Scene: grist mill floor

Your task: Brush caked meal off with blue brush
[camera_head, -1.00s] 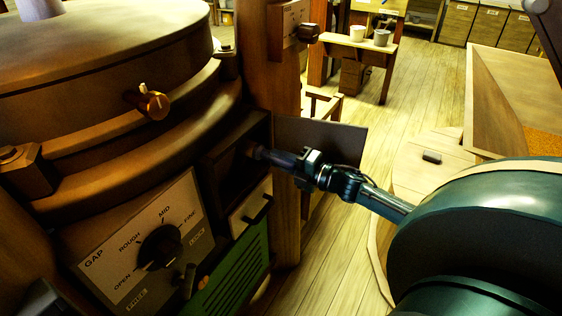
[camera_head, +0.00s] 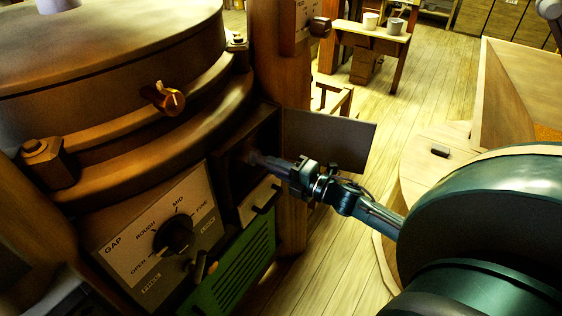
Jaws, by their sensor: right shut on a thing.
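My right gripper (camera_head: 298,174) comes in from the right and is shut on a slim, dark bluish tool, the brush (camera_head: 270,162). It points left into a dark, open compartment (camera_head: 231,170) in the side of the millstone housing. The brush's far end is inside the shadowed opening, and I cannot make out its bristles. The compartment's dark door (camera_head: 335,142) stands open to the right, behind the gripper. I cannot pick out the caked meal in the shadow. My left gripper is not in view.
A panel with a gap dial (camera_head: 173,238) is below left of the compartment. A small drawer (camera_head: 258,199) and a green vented panel (camera_head: 236,270) lie below it. A wooden post (camera_head: 268,60) stands close by the opening.

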